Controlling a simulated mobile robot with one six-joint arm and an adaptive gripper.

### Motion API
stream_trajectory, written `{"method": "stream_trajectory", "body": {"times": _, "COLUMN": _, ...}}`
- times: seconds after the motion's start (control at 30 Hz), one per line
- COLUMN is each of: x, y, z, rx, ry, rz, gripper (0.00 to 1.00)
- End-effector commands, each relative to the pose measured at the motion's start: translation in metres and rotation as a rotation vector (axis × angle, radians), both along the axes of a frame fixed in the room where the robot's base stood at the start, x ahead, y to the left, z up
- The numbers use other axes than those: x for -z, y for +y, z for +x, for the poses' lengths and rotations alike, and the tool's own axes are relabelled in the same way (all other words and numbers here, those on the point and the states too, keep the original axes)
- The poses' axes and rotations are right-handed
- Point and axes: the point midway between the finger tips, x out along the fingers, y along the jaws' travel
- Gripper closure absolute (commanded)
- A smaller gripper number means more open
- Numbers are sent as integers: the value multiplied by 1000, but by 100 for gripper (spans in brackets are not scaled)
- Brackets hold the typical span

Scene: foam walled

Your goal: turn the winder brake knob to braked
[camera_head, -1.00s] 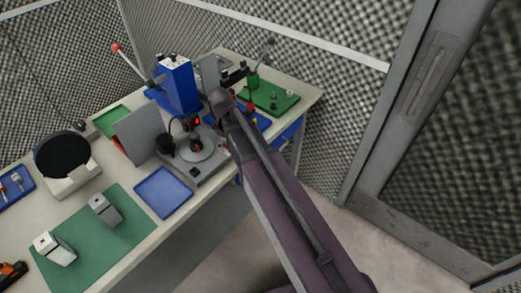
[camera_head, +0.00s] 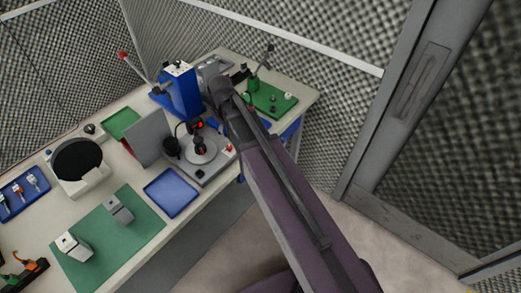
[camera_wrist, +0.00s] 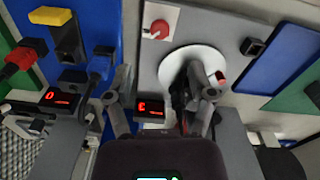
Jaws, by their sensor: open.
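The winder has a grey base (camera_head: 207,172) with a pale round disc (camera_head: 197,152). In the wrist view the disc (camera_wrist: 192,66) is partly covered by a dark part and my right finger. A red knob (camera_wrist: 158,29), apparently the brake knob, sits on a pale square plate at the upper middle of the wrist view. In the head view the red knob (camera_head: 229,148) is at the base's right corner, beside my arm. My gripper (camera_wrist: 163,88) is open, fingers apart, with the knob above the gap in the picture and not between them. Its setting marks are too small to read.
A blue press (camera_head: 180,90) stands behind the winder. A blue tray (camera_head: 171,192) and a green mat (camera_head: 107,238) lie in front and to the left. Red-lit displays (camera_wrist: 150,107) show near my fingers. A green board (camera_head: 270,99) is at the far right.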

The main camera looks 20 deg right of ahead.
Motion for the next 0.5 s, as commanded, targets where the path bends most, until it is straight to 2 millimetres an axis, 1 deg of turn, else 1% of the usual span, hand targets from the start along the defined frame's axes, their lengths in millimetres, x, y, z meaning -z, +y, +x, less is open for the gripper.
{"method": "stream_trajectory", "body": {"times": 0.03, "x": -9, "y": 0, "z": 0, "rx": 0, "ry": 0, "rz": 0, "gripper": 29}}
{"method": "stream_trajectory", "body": {"times": 0.1, "x": -15, "y": 0, "z": 0, "rx": 0, "ry": 0, "rz": 0, "gripper": 29}}
{"method": "stream_trajectory", "body": {"times": 0.5, "x": -43, "y": 0, "z": 0, "rx": 0, "ry": 0, "rz": 0, "gripper": 29}}
